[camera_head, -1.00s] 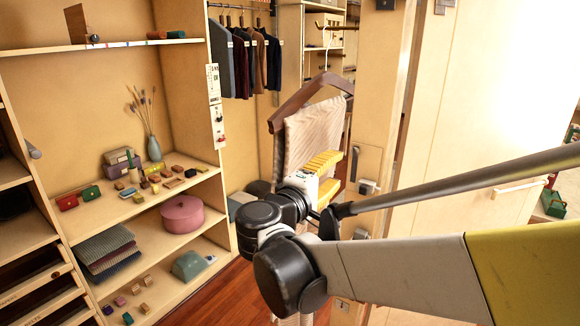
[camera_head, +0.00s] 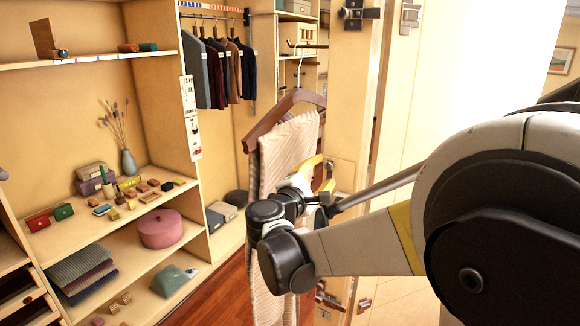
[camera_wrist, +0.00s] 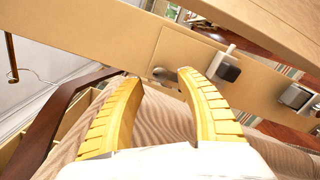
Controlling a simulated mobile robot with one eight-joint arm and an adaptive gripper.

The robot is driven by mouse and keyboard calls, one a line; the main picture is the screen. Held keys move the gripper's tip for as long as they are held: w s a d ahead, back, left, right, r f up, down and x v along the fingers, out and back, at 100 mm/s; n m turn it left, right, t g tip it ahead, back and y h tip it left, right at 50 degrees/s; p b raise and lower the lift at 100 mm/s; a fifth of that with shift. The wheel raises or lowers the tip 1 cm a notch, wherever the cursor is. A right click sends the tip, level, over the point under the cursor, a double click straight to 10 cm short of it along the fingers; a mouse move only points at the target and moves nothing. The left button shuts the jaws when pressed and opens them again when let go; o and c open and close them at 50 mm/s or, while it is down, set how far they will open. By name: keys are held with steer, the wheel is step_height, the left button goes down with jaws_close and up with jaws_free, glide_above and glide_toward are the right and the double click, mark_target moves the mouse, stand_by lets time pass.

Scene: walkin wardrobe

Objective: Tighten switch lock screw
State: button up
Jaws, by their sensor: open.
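My gripper (camera_head: 316,168) is open, its yellow fingers raised toward the wooden door post, beside the hanging striped cloth. In the wrist view, its curved fingers (camera_wrist: 160,79) spread apart with nothing held between them. Ahead of them is a flat plate (camera_wrist: 190,50) on the wooden post. A small grey round part (camera_wrist: 162,74), perhaps the screw, shows between the fingertips. I cannot tell whether a fingertip touches the plate. In the head view the plate (camera_head: 342,172) is partly hidden by my gripper.
A brown hanger (camera_head: 262,124) with striped cloth (camera_head: 285,150) hangs close to my gripper's left. Another metal fitting (camera_wrist: 297,97) is farther right. Shelves with a pink round box (camera_head: 161,230) stand left. A labelled white panel (camera_head: 190,118) is on the shelf side.

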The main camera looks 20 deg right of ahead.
mark_target(328, 167)
steer(key=shift+x, duration=1.65)
jaws_close()
steer(key=shift+m, duration=0.6)
jaws_free()
steer(key=v, duration=1.2)
